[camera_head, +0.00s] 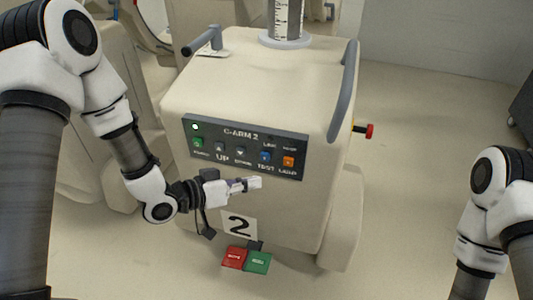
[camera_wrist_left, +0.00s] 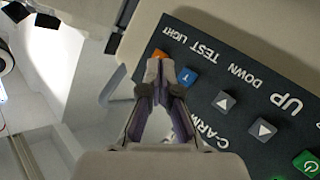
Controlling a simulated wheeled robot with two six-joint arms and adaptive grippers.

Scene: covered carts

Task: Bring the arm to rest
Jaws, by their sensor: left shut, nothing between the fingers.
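My left arm comes in from the left in the head view. Its gripper (camera_head: 254,183) is shut and empty in front of the cart (camera_head: 270,85), just below the button panel (camera_head: 245,147). In the left wrist view the fingertips (camera_wrist_left: 162,72) are together, and the panel (camera_wrist_left: 240,90) shows behind them, with the orange and blue buttons near the tips. Any contact with the panel cannot be told. The panel reads C-ARM 2 and has a lit green lamp (camera_head: 195,127). My right arm shows at the right edge of the head view, but its gripper is out of frame.
The cart has grey handles (camera_head: 343,92) and a column (camera_head: 288,22) on top. A red knob (camera_head: 369,131) sticks out on its right side. A red pedal (camera_head: 234,257) and a green pedal (camera_head: 258,262) are low in front. Floor right of the cart is clear.

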